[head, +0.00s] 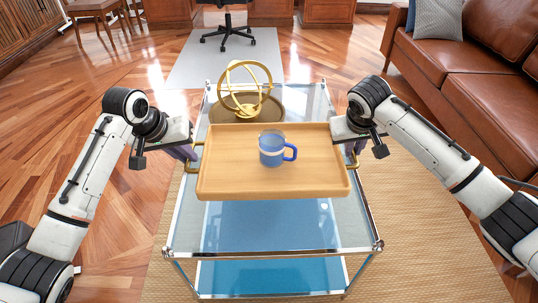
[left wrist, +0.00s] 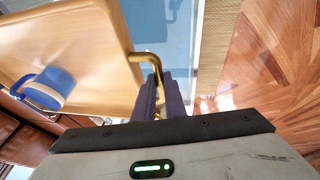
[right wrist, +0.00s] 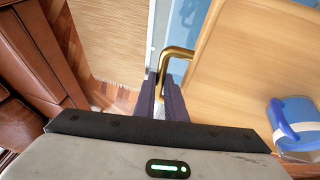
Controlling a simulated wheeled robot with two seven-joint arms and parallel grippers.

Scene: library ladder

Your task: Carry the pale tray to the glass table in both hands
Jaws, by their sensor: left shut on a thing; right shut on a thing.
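The pale wooden tray (head: 225,165) has a brass handle at each end and a blue mug (head: 272,149) with a white band standing upright on it. The tray is level over the glass table (head: 190,235); I cannot tell from the head view whether it touches the glass. My left gripper (head: 190,154) is shut on the left brass handle (left wrist: 143,58). My right gripper (head: 350,152) is shut on the right brass handle (right wrist: 176,54). The tray also shows in the left wrist view (left wrist: 60,35) and in the right wrist view (right wrist: 240,60).
A gold ring sculpture (head: 245,90) stands on a round brown tray (head: 217,112) at the far part of the glass table, close behind the pale tray. A brown leather sofa (head: 455,70) is at the right. The near part of the tabletop is bare.

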